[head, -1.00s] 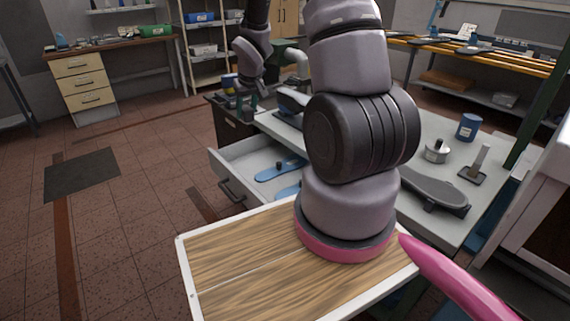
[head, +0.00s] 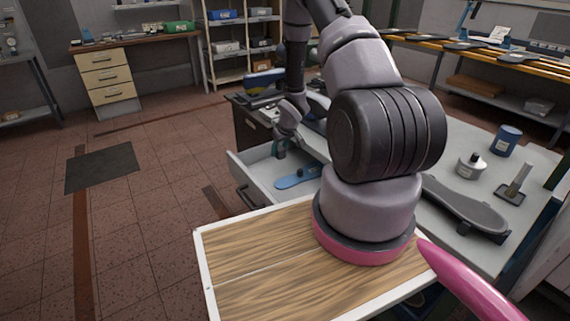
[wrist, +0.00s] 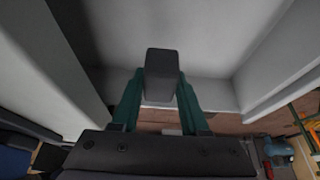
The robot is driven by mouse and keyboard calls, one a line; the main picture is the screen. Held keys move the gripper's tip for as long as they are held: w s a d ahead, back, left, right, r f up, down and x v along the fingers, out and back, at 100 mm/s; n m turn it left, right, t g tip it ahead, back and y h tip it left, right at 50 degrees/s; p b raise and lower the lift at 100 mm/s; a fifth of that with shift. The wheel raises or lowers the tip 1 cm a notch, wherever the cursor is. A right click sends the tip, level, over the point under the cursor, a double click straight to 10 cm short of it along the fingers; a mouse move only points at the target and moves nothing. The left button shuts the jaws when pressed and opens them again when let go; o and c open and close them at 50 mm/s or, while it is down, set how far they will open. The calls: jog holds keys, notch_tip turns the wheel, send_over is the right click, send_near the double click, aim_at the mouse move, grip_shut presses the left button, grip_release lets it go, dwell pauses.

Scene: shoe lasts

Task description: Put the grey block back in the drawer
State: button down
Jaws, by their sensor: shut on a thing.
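The drawer (head: 258,190) is open below the bench top, a pale grey box with a dark handle on its front. My gripper (head: 281,151) is over the drawer, pointing down, near its back left part. In the wrist view my gripper (wrist: 161,100) has its green fingers shut on the grey block (wrist: 162,66), a dark grey box shape. The drawer's pale inside (wrist: 215,45) surrounds the block in that view. I cannot tell whether the block touches the drawer floor. In the head view the block is not clearly visible.
A blue sole-shaped piece (head: 297,179) lies in the drawer. On the bench top (head: 455,150) stand a blue can (head: 507,141), a metal weight (head: 470,167), a stand (head: 514,185) and a dark shoe-shaped piece (head: 465,207). My arm hides part of the bench and drawer.

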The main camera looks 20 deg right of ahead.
aim_at(279, 166)
jog(key=shift+f, duration=2.4)
jog(key=shift+f, duration=0.1)
jog(key=shift+c, duration=2.1)
grip_release()
jog(key=a+v, duration=0.1)
jog(key=v, duration=1.1)
jog(key=shift+d+r, duration=0.25)
jog(key=shift+d, duration=0.2)
